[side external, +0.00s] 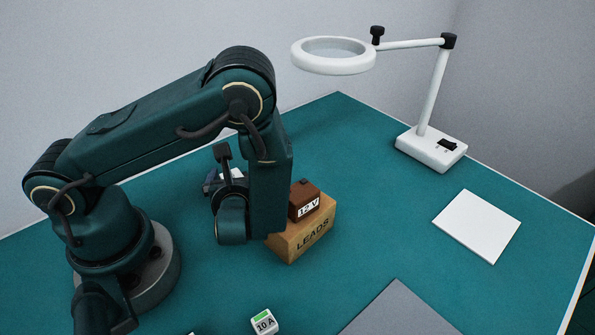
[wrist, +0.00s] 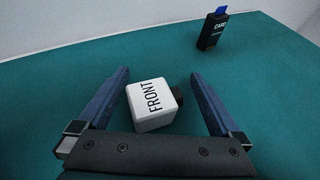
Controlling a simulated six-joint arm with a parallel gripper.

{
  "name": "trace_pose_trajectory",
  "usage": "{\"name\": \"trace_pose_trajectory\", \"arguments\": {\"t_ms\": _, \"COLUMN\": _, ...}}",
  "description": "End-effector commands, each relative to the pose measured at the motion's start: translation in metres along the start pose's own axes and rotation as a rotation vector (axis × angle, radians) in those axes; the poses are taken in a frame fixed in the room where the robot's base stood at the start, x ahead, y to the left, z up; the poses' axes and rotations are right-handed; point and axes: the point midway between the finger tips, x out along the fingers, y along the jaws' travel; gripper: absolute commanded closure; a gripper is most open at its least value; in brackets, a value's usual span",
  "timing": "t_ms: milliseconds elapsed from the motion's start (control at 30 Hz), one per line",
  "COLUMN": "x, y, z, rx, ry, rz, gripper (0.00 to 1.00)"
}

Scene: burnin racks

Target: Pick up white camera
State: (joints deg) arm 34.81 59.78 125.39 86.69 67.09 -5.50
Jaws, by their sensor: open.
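The white camera (wrist: 152,106) is a small white block marked FRONT, with a dark round part on its right side. In the wrist view it sits on the teal table between the two blue fingers of my gripper (wrist: 160,74). The fingers are wide apart, with a gap on both sides of the camera, and hold nothing. In the side view my arm hides most of my gripper (side external: 216,183). A small white patch shows beside it there, and I cannot tell whether it is the camera.
A black CARD holder (wrist: 212,31) with a blue top stands beyond the camera. A LEADS box (side external: 309,240) carrying a brown 12 V block (side external: 303,193) stands close to my arm. A magnifier lamp (side external: 431,149), white sheet (side external: 477,225), grey mat (side external: 398,312) and 10 A block (side external: 264,322) lie elsewhere.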

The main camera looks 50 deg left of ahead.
Motion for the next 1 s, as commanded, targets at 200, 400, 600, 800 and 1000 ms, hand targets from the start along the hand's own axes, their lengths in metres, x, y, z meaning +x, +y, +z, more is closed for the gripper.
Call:
{"name": "trace_pose_trajectory", "arguments": {"t_ms": 200, "x": 0.007, "y": -0.0002, "z": -0.0001, "rx": -0.001, "ry": 0.001, "rz": -0.001, "gripper": 0.0}}
{"name": "trace_pose_trajectory", "arguments": {"t_ms": 400, "x": 0.0066, "y": -0.0003, "z": -0.0001, "rx": -0.001, "ry": 0.001, "rz": -0.001, "gripper": 0.27}}
{"name": "trace_pose_trajectory", "arguments": {"t_ms": 600, "x": 0.0065, "y": -0.0004, "z": 0.0, "rx": -0.001, "ry": 0.0, "rz": -0.002, "gripper": 0.77}}
{"name": "trace_pose_trajectory", "arguments": {"t_ms": 800, "x": 0.0062, "y": -0.0005, "z": 0.0005, "rx": -0.002, "ry": 0.0, "rz": -0.002, "gripper": 0.77}}
{"name": "trace_pose_trajectory", "arguments": {"t_ms": 1000, "x": 0.0035, "y": -0.0009, "z": 0.0071, "rx": -0.003, "ry": 0.0, "rz": -0.002, "gripper": 0.77}}
